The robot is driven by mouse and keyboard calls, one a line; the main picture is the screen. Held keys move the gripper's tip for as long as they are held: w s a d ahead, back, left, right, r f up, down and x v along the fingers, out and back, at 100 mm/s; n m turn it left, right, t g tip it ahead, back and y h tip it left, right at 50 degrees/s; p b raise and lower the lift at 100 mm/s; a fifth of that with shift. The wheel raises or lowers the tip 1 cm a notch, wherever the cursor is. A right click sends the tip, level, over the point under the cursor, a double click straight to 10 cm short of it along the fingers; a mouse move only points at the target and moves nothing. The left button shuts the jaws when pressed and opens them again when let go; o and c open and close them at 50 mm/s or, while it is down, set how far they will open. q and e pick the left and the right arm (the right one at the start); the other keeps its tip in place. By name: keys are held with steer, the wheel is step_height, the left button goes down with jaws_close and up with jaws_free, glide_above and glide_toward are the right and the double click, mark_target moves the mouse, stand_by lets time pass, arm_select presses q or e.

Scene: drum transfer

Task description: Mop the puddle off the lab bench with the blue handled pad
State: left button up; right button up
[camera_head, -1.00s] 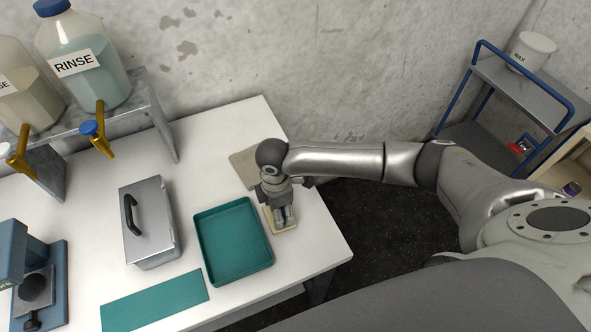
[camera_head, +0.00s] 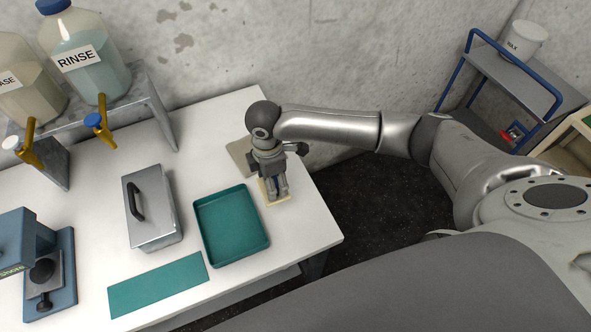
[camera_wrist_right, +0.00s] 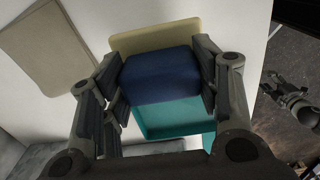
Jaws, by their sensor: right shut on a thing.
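The handled pad has a pale yellow base (camera_head: 281,201) and sits at the right side of the white lab bench (camera_head: 305,230), just right of the teal tray. My right gripper (camera_head: 274,188) is shut on its handle from above. In the right wrist view the blue handle block (camera_wrist_right: 160,76) is between the fingers, with the yellow base (camera_wrist_right: 158,38) showing beyond it. I cannot tell whether the pad touches the bench. I cannot make out a puddle; the arm and gripper hide part of the bench.
A teal tray (camera_head: 231,226) is close left of the pad. A beige flat square (camera_head: 238,153) lies behind it. A metal case (camera_head: 152,207), teal mat (camera_head: 158,284), blue device (camera_head: 51,277) and bottle rack (camera_head: 160,117) stand further left. The bench's right edge is near.

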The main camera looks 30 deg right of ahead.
steer(key=shift+w+r, duration=0.1)
steer(key=shift+r, duration=0.9)
steer(key=s+a, duration=0.2)
steer(key=a, duration=0.5)
steer(key=shift+s+a, duration=0.3)
steer(key=shift+s, duration=0.1)
arm_select(q)
steer(key=shift+f, duration=0.1)
arm_select(e)
steer(key=shift+d, duration=0.1)
